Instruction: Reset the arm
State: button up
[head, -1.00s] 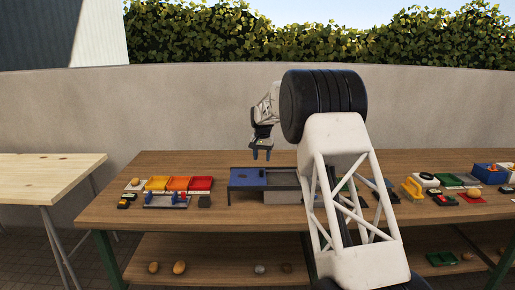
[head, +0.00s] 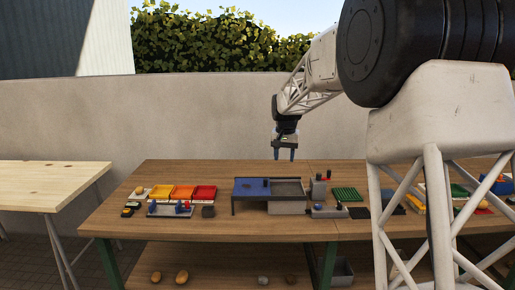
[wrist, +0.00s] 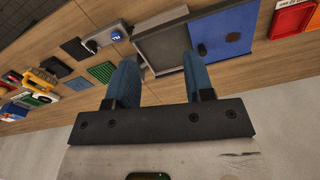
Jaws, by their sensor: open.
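My gripper (head: 284,153) hangs in the air above the back edge of the wooden table (head: 150,176) in the head view, fingers pointing down. In the wrist view its two blue fingers (wrist: 163,82) are apart with nothing between them. Below and in front of it stands a low stand with a blue panel (head: 250,183) and a grey tray (head: 289,188). My arm covers part of the table's right side in the head view.
Yellow, orange and red trays (head: 204,192) stand on the left of the table. A green ribbed mat (head: 346,194) and small devices lie right of the stand. Potatoes (head: 182,277) lie on the lower shelf. A concrete wall (head: 220,115) rises behind. The air around the gripper is free.

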jog(key=s+d+r, duration=0.2)
jog(key=s, duration=0.8)
jog(key=s+d+r+n+t, duration=0.1)
jog(key=s+d+r, duration=0.1)
jog(key=s, duration=0.7)
jog(key=s+d+r, duration=0.1)
jog(key=s+d, duration=0.1)
jog(key=s, duration=0.8)
jog(key=s+d+f, duration=0.1)
jog(key=s+f, duration=0.3)
jog(key=s, duration=1)
jog(key=s+d+f+n, duration=0.1)
jog(key=s+f, duration=0.4)
jog(key=s, duration=0.9)
jog(key=shift+s+d+t, duration=0.25)
jog(key=shift+d+t, duration=0.1)
jog(key=shift+t, duration=0.05)
dwell(1.9)
